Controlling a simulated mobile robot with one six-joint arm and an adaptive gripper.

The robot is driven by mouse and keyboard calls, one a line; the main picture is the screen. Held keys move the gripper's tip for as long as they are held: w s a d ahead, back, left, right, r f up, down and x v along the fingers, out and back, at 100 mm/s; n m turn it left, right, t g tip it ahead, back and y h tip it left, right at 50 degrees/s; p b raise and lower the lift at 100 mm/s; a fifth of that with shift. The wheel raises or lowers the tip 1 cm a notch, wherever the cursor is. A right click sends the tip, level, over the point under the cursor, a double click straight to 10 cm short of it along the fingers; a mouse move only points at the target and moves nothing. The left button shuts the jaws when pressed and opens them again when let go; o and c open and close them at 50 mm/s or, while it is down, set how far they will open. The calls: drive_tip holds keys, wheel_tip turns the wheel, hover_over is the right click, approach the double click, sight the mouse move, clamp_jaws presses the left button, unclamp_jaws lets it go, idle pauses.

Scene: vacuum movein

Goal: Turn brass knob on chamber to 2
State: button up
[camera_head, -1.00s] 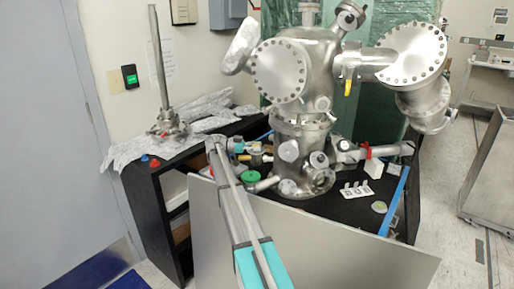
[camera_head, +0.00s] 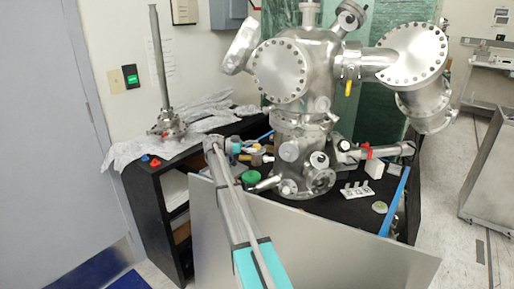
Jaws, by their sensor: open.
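The steel chamber (camera_head: 303,125) stands on the black bench, with round flanges and several ports. A small brass-coloured part (camera_head: 256,160), which looks like the brass knob, is low at the chamber's left side. My grey arm reaches up from the bottom to an elbow, then turns right past a teal joint. My gripper (camera_head: 251,148) is at the end of it, small and partly hidden, close to the brass-coloured part. It is open. I cannot tell whether it touches the knob or is around it. The knob's number marks are too small to read.
A green round part (camera_head: 251,177) lies just below the brass-coloured part. Small white blocks (camera_head: 357,190) and a blue strip (camera_head: 394,200) are on the bench at right. Crumpled foil (camera_head: 195,117) and a steel post (camera_head: 159,70) are at left. A grey panel (camera_head: 310,245) fronts the bench.

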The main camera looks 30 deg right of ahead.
drive_tip(key=v, duration=0.6)
drive_tip(key=shift+w+a, duration=0.15)
drive_tip(key=shift+r, duration=0.1)
idle(0.4)
